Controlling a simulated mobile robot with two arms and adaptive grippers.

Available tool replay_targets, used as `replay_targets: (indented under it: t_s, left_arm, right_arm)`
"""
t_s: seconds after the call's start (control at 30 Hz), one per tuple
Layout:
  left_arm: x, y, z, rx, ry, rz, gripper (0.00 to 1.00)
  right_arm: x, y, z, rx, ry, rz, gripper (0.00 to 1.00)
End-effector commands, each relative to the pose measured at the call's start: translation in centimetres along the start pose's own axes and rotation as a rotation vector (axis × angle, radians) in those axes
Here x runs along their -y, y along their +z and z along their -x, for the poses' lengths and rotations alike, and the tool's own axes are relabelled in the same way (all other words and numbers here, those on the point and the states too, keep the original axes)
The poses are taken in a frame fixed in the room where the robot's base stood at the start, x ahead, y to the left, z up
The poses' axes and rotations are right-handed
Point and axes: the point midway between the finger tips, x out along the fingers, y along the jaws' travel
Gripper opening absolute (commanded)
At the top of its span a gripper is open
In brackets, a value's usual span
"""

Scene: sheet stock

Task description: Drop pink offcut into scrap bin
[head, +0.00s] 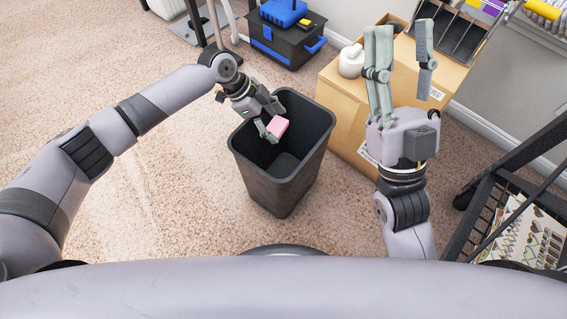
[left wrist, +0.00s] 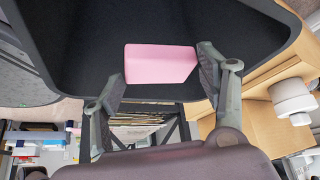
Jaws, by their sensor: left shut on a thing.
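The pink offcut (head: 278,126) is a small pink block. My left gripper (head: 270,122) is shut on it and holds it over the open mouth of the scrap bin. The scrap bin (head: 277,187) is a dark, tapered, empty-looking bin standing on the carpet. In the left wrist view the pink offcut (left wrist: 160,64) sits between the two fingers of my left gripper (left wrist: 160,75), with the bin's dark inside (left wrist: 90,40) behind it. My right gripper (head: 402,55) is raised, open and empty, to the right of the bin in front of a cardboard box.
A black toolbox (head: 285,42) with blue parts is behind. A dark metal cart (head: 500,190) stands at right. Carpet at left is clear.

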Motion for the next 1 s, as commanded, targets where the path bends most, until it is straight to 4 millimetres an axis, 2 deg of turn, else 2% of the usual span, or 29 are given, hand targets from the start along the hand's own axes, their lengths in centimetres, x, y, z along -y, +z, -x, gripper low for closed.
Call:
replay_targets:
  t_s: [0.1, 0.13, 0.47, 0.8, 0.87, 1.0]
  left_arm:
    - [0.0, 0.0, 0.0, 0.0, 0.0, 0.0, 0.4]
    - [0.0, 0.0, 0.0, 0.0, 0.0, 0.0, 0.68]
    - [0.0, 0.0, 0.0, 0.0, 0.0, 0.0, 0.9]
    - [0.0, 0.0, 0.1, 0.0, 0.0, 0.0, 0.9]
    - [0.0, 0.0, 0.5, 0.0, 0.0, 0.0, 0.9]
    - [0.1, 0.1, 2.6, 0.0, -0.003, 0.0, 0.9]
  right_arm:
    - [0.0, 0.0, 0.0, 0.0, 0.0, 0.0, 0.4]
    - [0.0, 0.0, 0.0, 0.001, 0.0, 0.0, 0.4]
    - [0.0, 0.0, 0.0, 0.002, 0.0, 0.0, 0.4]
    - [-0.1, 0.1, 0.0, 0.002, 0.001, 0.001, 0.4]
    - [-0.1, 0.1, 0.0, 0.002, 0.001, 0.001, 0.4]
    - [0.0, 0.1, 0.0, 0.002, 0.0, 0.001, 0.4]
